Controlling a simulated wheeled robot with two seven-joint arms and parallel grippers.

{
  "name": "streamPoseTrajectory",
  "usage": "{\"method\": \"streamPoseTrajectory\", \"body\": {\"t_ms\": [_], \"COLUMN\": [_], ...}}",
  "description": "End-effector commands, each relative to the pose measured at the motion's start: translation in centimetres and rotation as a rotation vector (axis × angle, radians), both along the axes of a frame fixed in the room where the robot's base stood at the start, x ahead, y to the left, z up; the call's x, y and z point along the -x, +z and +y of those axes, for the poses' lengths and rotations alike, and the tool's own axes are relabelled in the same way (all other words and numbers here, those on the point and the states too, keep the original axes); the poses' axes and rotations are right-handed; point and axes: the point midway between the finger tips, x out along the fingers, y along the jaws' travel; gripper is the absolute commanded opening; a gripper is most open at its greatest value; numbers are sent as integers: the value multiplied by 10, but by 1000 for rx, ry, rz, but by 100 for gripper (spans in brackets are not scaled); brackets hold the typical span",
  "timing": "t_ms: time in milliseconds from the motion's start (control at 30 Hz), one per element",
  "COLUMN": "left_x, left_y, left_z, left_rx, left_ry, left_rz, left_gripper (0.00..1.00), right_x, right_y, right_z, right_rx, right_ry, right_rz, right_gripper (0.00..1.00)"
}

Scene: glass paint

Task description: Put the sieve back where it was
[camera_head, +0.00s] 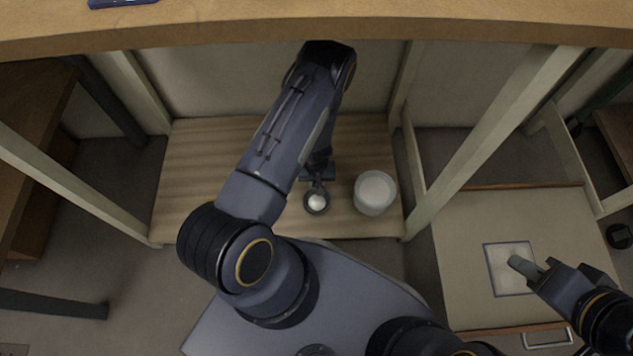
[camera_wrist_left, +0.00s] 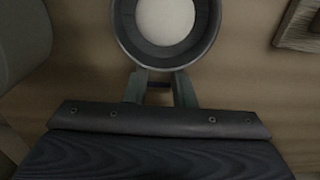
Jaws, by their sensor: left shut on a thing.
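The sieve (camera_head: 316,203) is a small dark ring with a pale round middle, held above the low wooden shelf in the head view. It also shows at the top of the left wrist view (camera_wrist_left: 124,35). My left gripper (camera_head: 318,181) is shut on the sieve's handle side; its two fingers (camera_wrist_left: 160,88) also show in the wrist view. My right gripper (camera_head: 522,264) hangs over a pale square pane with a dark border (camera_head: 497,279) at the right. Its jaw gap is not clear.
A white round container (camera_head: 375,192) stands on the low wooden shelf (camera_head: 190,180), just right of the sieve. Pale table legs (camera_head: 500,130) frame the shelf. A wooden tabletop edge (camera_head: 450,30) crosses the top. The shelf's left part is clear.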

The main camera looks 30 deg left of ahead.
Motion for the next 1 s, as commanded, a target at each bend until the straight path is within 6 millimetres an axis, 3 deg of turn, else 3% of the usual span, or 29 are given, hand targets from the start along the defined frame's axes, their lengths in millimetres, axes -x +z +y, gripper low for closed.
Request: {"method": "streamPoseTrajectory", "body": {"t_ms": [467, 500, 667, 1000], "left_x": [0, 0, 0, 0], "left_y": [-5, -4, -4, 2], "left_z": [0, 0, 0, 0], "left_rx": [0, 0, 0, -1], "left_ry": [2, 2, 1, 0], "left_rz": [0, 0, 0, -1], "left_gripper": [0, 27, 48, 48], "right_x": [0, 0, 0, 0], "right_y": [-5, -5, -5, -1], "right_z": [0, 0, 0, 0], "right_rx": [0, 0, 0, 0], "right_ry": [0, 0, 0, 0], "right_rz": [0, 0, 0, 0], "right_gripper": [30, 30, 30, 30]}}
